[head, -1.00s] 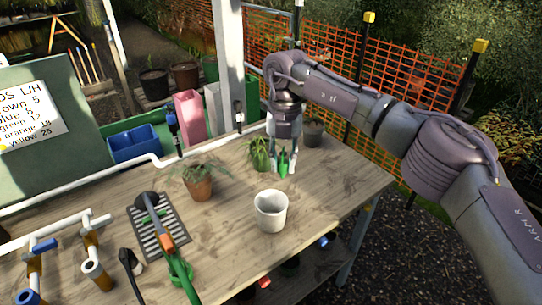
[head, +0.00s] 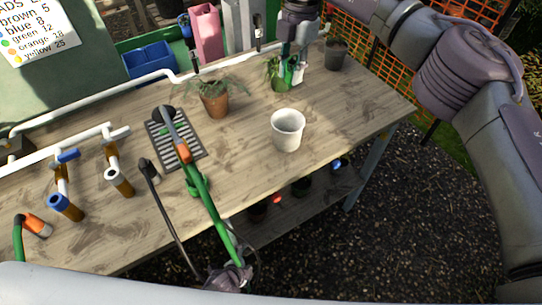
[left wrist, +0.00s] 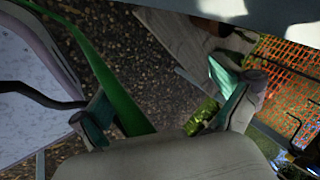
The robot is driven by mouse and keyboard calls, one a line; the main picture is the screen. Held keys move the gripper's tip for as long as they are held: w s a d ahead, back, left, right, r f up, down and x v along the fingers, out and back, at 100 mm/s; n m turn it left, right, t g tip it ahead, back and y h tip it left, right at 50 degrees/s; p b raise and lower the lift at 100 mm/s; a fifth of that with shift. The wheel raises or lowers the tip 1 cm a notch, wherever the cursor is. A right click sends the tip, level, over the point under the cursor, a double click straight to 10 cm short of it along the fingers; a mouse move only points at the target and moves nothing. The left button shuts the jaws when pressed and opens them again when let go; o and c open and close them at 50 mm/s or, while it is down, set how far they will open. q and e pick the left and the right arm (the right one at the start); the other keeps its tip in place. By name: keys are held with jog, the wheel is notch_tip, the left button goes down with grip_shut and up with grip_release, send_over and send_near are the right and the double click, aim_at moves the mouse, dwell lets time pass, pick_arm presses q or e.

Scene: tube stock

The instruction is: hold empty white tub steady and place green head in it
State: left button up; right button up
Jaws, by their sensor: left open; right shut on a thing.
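The white tub (head: 288,131) stands upright on the wooden table, its mouth open upward; no gripper touches it. My right gripper (head: 292,59) is at the back of the table, beyond the tub and next to a grassy plant. It is shut on the green head (head: 286,74), which the fingers partly cover. My left gripper (head: 229,277) is low at the front, off the table edge and well short of the tub. In the left wrist view my left gripper (left wrist: 170,106) is open. A green strip (left wrist: 112,82) crosses by its fingers; I cannot tell if they touch.
A long green and orange tool (head: 210,208) runs over the front edge toward my left gripper. A fern in a clay pot (head: 214,103) and a dark grate (head: 188,152) are left of the tub. A dark pot (head: 336,55) stands back right. The table right of the tub is clear.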

aim_at(292, 116)
pick_arm(q)
jog(key=w+d+r+m+t+h, duration=0.1)
jog(key=w+d+r+m+t, duration=0.1)
jog(key=w+d+r+m, duration=0.45)
jog(key=w+d+r+m+t+h, duration=0.25)
jog(key=d+r, duration=0.25)
jog(key=r, duration=0.4)
jog(key=w+d+r+m+t+h, duration=0.1)
jog(key=d+r+m, duration=0.35)
jog(key=r, duration=0.45)
jog(key=w+d+r+m+t+h, duration=0.2)
jog(key=d+r+m, duration=0.25)
jog(key=r, duration=0.55)
jog(key=w+a+r+m+t+y, duration=0.1)
jog(key=a, duration=0.3)
jog(key=w+a+m+t+y, duration=0.1)
jog(key=w+a+m, duration=0.1)
jog(key=a, duration=0.2)
jog(key=w+a+r+m+t+y, duration=0.1)
jog(key=a+m, duration=0.1)
jog(key=a, duration=0.3)
jog(key=shift+w+a+r, duration=0.1)
jog(key=shift+w+r, duration=0.05)
jog(key=shift+r, duration=0.2)
pick_arm(e)
jog(key=shift+a, duration=0.1)
pick_arm(q)
jog(key=x, duration=1.2)
jog(key=shift+f, duration=0.1)
jog(key=shift+c, duration=0.2)
